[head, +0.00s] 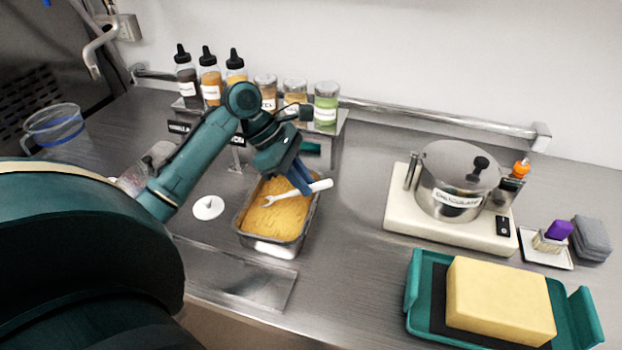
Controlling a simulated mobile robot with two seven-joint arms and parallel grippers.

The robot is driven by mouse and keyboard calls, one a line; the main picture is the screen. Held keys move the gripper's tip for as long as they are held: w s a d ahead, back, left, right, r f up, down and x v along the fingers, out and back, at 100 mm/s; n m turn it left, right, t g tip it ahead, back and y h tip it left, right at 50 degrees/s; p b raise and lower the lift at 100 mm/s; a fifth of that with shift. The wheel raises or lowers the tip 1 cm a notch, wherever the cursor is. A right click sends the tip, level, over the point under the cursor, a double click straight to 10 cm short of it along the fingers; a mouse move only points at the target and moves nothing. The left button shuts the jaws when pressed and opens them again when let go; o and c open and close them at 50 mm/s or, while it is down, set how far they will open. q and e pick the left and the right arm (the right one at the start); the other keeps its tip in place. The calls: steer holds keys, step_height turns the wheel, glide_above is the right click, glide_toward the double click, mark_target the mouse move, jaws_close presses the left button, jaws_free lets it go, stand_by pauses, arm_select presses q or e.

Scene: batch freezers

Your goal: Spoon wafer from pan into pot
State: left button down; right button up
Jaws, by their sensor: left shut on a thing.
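The metal pan (272,246) holds yellow-brown wafer (274,221) and stands left of the middle of the counter. My left gripper (303,187) is above the pan's right side, shut on a white spoon (284,196). The spoon lies slanted across the pan, with its head at the wafer and its handle out past the right rim. Whether it carries wafer I cannot tell. The steel pot (446,187) has a label and a lid with a black knob, and stands on a cream base at the right. My right gripper is not in view.
A teal tray (413,283) with a large yellow block (497,298) is at the front right. Bottles and jars (326,106) stand in a rack behind the pan. A white disc (208,207) lies left of the pan. Counter between pan and pot is clear.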

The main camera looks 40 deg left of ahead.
mark_target(328, 180)
arm_select(q)
steer(key=shift+w+d+f+y, duration=0.1)
steer(key=shift+w+d+y, duration=0.1)
steer(key=shift+d+y, duration=0.3)
steer(key=shift+w+d+r, duration=0.1)
steer(key=shift+d+r, duration=0.05)
steer(key=shift+r, duration=1.05)
steer(key=shift+d+r, duration=0.15)
steer(key=shift+r, duration=1)
steer(key=shift+w+d+r+g+y, duration=0.15)
steer(key=shift+d+g+y, duration=0.1)
steer(key=shift+d+y, duration=0.3)
steer(key=shift+w+d+f+g+y, duration=0.15)
steer(key=shift+d+g+y, duration=0.15)
steer(key=shift+y, duration=0.35)
steer(key=shift+w+d+r+g+y, duration=0.15)
steer(key=shift+d+g+y, duration=0.1)
steer(key=shift+d+y, duration=0.3)
